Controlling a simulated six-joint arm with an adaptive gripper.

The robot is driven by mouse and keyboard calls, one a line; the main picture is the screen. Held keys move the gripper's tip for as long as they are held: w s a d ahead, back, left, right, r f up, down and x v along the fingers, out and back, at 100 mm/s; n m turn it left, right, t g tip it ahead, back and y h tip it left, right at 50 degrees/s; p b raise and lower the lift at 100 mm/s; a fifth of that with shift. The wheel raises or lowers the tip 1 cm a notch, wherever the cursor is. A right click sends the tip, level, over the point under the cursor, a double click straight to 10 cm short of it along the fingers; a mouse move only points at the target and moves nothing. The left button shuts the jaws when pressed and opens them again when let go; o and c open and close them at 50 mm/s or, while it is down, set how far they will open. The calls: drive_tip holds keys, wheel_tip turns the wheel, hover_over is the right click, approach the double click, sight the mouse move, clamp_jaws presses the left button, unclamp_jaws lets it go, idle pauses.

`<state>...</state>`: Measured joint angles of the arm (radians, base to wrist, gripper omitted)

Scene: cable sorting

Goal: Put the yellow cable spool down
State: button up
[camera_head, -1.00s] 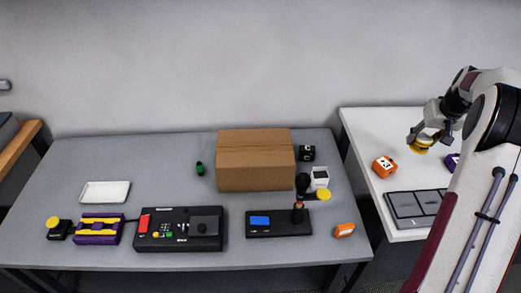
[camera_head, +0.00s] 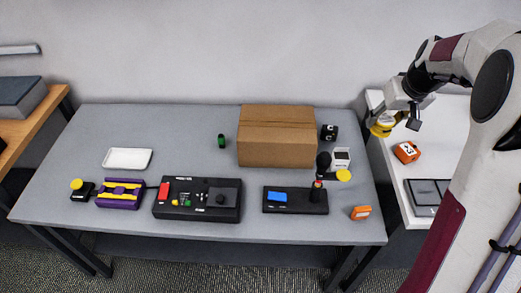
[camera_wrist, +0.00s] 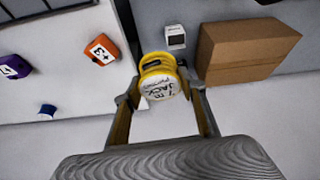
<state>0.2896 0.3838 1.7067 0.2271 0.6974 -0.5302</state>
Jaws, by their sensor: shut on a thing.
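The yellow cable spool (camera_head: 381,126) is held in my gripper (camera_head: 396,114) at the upper right of the head view, over the left edge of the white table. In the wrist view the spool (camera_wrist: 159,78) sits between the two fingers of my gripper (camera_wrist: 161,92), its white end with handwritten lettering facing the camera. The fingers are shut on its sides. Below it, the wrist view shows pale surface, and I cannot tell how high the spool is.
The white table (camera_head: 455,130) carries an orange numbered block (camera_head: 406,152) and a dark tray (camera_head: 428,194). The grey table (camera_head: 200,145) bears a cardboard box (camera_head: 277,136), a small white box (camera_head: 340,158), a black device (camera_head: 198,200) and a white tray (camera_head: 127,159). Its left rear is clear.

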drive_tip(key=s+a+n+y, duration=0.1)
drive_tip(key=s+a+n, duration=0.15)
drive_tip(key=a, duration=1.25)
drive_tip(key=w+a+f+n, duration=0.15)
drive_tip(key=w+a, duration=0.25)
drive_tip(key=a, duration=0.4)
drive_tip(key=w+a+f, duration=0.2)
drive_tip(key=w+a, duration=0.1)
drive_tip(key=a, duration=0.4)
drive_tip(key=w+a+f+n, duration=0.15)
drive_tip(key=w+a, duration=0.25)
drive_tip(key=a, duration=0.4)
drive_tip(key=a+f, duration=0.4)
drive_tip(key=a, duration=0.6)
drive_tip(key=a+f+y, duration=0.1)
drive_tip(key=a+f, duration=0.4)
drive_tip(key=a, duration=0.5)
drive_tip(key=shift+a+f+g, duration=0.15)
drive_tip(key=shift+f+g, duration=0.05)
drive_tip(key=shift+g, duration=0.2)
drive_tip(key=shift+f, duration=0.1)
drive_tip(key=shift+f, duration=3.05)
drive_tip(key=shift+f, duration=1.85)
